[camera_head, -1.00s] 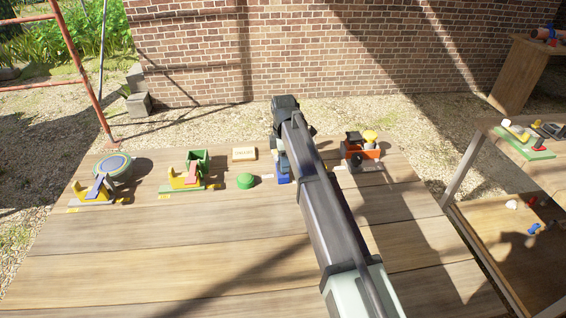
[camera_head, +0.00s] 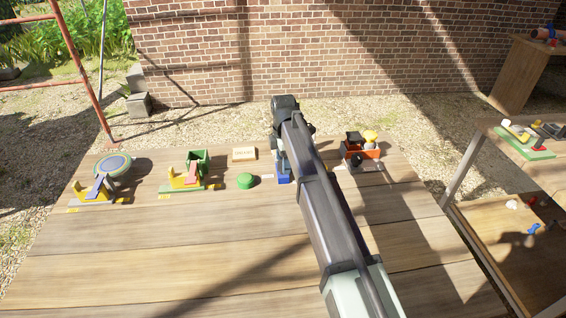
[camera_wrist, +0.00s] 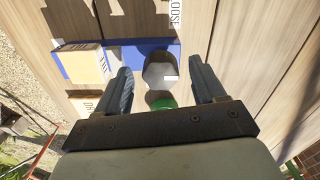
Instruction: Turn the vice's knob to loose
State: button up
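The vice's knob (camera_wrist: 158,68) is a grey faceted disc with a small white mark on its right side in the wrist view. It stands over the vice's blue base (camera_wrist: 132,52). A white label (camera_wrist: 176,14) ending in "OOSE" lies on the table above the knob in that view. My gripper (camera_wrist: 160,74) is open, one finger on each side of the knob, with gaps visible on both sides. In the head view the vice's blue part (camera_head: 284,178) shows under my arm. My fingers are mostly hidden there.
A tan block (camera_wrist: 82,66) sits beside the knob on the blue base. The front of the table is clear.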

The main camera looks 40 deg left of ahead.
dwell(0.4)
notch_tip(320, 180, up, 9)
dwell(1.2)
dwell(0.5)
